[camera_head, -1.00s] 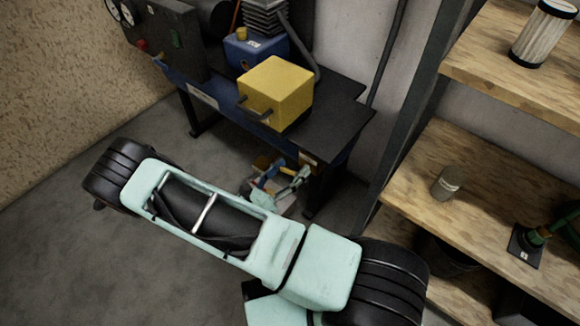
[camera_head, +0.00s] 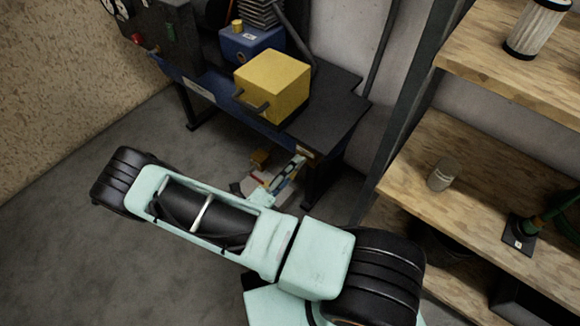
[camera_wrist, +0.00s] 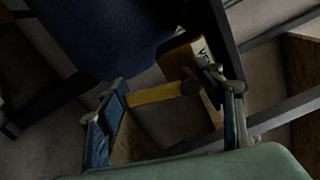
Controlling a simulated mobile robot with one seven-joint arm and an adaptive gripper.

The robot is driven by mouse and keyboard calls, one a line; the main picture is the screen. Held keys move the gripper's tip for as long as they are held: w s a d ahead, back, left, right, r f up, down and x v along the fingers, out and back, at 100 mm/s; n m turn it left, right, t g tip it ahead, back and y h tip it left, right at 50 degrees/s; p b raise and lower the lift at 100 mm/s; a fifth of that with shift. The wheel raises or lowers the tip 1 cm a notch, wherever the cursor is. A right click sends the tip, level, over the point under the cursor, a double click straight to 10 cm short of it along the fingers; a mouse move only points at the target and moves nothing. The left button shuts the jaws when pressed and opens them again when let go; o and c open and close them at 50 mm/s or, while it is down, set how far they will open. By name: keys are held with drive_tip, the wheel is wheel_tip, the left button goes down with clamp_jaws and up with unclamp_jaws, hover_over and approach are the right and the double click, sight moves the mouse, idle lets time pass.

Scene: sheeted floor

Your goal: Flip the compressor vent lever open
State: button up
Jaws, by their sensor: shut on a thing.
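The yellow vent lever (camera_wrist: 155,94) shows in the wrist view, with a dark round hub (camera_wrist: 190,87) at its right end. Behind it is an orange-brown block (camera_wrist: 187,54) with a pale label. My gripper (camera_wrist: 165,87) has its blue-padded fingers on either side of the lever and is shut on it; the exact contact is dim. In the head view my gripper (camera_head: 277,184) is low beside the dark bench's front leg, near a small orange block (camera_head: 259,158). The lever cannot be made out clearly there.
A yellow box (camera_head: 272,85) with grey handles stands on the dark bench (camera_head: 335,108) above my gripper. A blue unit (camera_head: 250,43) sits behind it. Wooden shelves (camera_head: 450,195) with a small jar (camera_head: 443,174) stand at right. Floor at left is clear.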

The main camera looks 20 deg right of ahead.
drive_tip(key=shift+s+d+f+n, duration=0.1)
drive_tip(key=shift+s+n, duration=0.1)
drive_tip(key=shift+n, duration=0.5)
drive_tip(key=shift+s+d+f+n, duration=0.1)
drive_tip(key=shift+s+n, duration=0.05)
drive_tip(key=shift+n, duration=0.55)
drive_tip(key=o, duration=1.7)
drive_tip(key=v, duration=1.2)
drive_tip(key=shift+r, duration=0.1)
